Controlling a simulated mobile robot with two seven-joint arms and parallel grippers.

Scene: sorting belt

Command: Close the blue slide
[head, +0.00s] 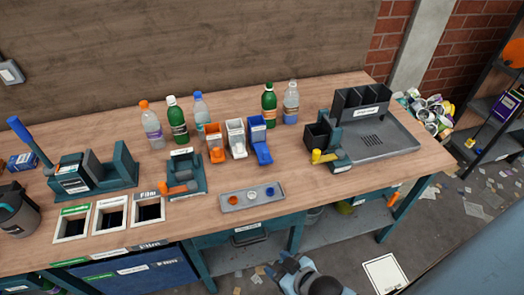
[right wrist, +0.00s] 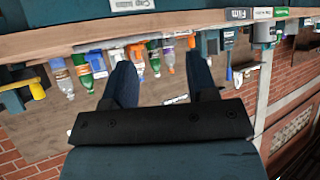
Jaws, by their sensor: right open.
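Three small dispensers stand in a row on the bench: one orange and white (head: 214,143), one white (head: 236,138), and the blue one (head: 257,133) on the right. The blue slide (head: 263,154) sticks out from the foot of the blue dispenser toward the bench's front, so it looks open. My right gripper (head: 292,262) is low in the head view, in front of the bench and away from the slide. It is open and empty. Its two fingers also show apart in the right wrist view (right wrist: 163,80), where the bench appears upside down. My left gripper is not in view.
A grey tray (head: 233,203) with small caps lies in front of the dispensers. Several bottles stand behind them. A teal device with a yellow handle (head: 326,156) stands to the right, and one with an orange handle (head: 178,188) to the left. Bare bench lies around the tray.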

